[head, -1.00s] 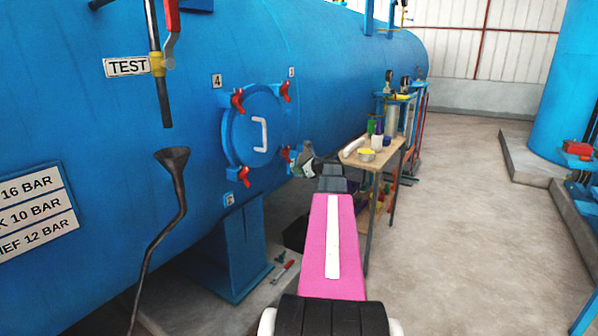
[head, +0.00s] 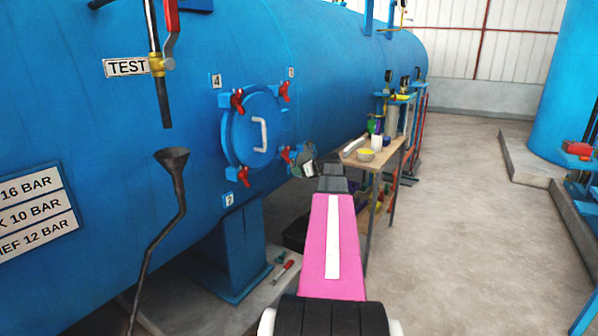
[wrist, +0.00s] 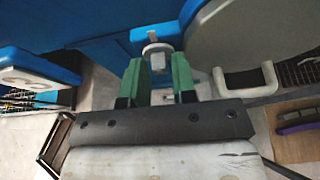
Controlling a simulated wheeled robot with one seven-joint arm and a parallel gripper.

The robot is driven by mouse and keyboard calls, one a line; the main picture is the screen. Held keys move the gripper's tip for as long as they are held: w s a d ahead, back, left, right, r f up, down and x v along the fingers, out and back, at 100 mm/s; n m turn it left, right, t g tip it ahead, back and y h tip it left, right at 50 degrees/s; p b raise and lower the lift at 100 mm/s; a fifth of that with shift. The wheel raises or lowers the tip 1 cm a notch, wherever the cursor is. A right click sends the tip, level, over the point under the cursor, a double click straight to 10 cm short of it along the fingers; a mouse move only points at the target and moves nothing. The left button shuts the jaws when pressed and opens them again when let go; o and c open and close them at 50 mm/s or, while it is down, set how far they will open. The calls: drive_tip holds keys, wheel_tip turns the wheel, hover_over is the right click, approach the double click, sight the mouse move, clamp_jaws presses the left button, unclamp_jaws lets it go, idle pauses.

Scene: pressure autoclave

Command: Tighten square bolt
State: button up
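The square bolt (wrist: 156,50) is a pale grey head in a blue bracket, at the top middle of the wrist view. My gripper (wrist: 158,62) has two green fingers spread apart, with the bolt between or just beyond their tips. A gap shows on both sides; I cannot tell whether either finger touches it. In the head view my gripper (head: 305,160) is at the lower right of the round blue hatch (head: 255,128), beside a red clamp (head: 287,154). The bolt cannot be made out there.
The hatch has a white handle (head: 263,134) and more red clamps around its rim. A wooden table (head: 374,158) with containers stands close to the right of my gripper. A black funnel pipe (head: 178,190) stands to the left.

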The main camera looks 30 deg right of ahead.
drive_tip(key=v, duration=1)
drive_tip(key=shift+s+d+r, duration=0.15)
drive_tip(key=shift+s, duration=0.2)
drive_tip(key=shift+s, duration=0.1)
